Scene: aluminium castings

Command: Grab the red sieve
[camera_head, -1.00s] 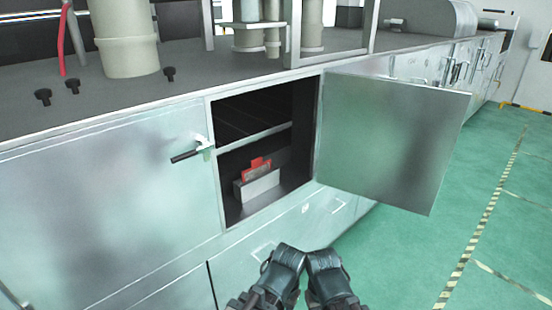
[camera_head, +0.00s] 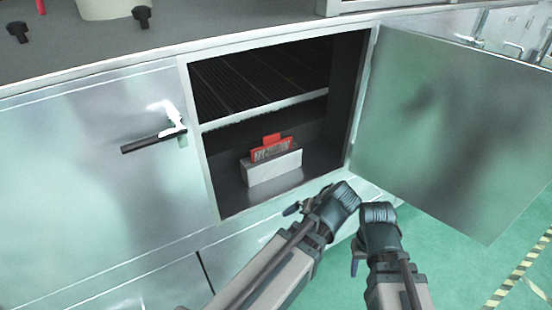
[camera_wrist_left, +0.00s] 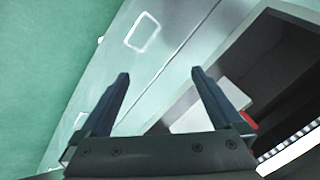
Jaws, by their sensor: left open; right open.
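The red sieve (camera_head: 272,148) stands upright in a pale block-shaped holder (camera_head: 273,168) on the lower level of the open cabinet. Only its upper part shows above the holder. In the left wrist view a small red piece (camera_wrist_left: 249,121) shows behind my left finger, beside the pale holder (camera_wrist_left: 212,109). My left gripper (camera_head: 296,208) is outside the cabinet, in front of and below the holder; its open, empty fingers show in the left wrist view (camera_wrist_left: 160,75). My right gripper (camera_head: 355,258) is open, lower and to the right, touching nothing that I can see.
The cabinet door (camera_head: 455,135) stands wide open to the right. A shelf edge (camera_head: 262,111) crosses above the sieve. A black handle (camera_head: 150,142) juts from the closed panel on the left. The green floor (camera_head: 465,275) is clear at lower right.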

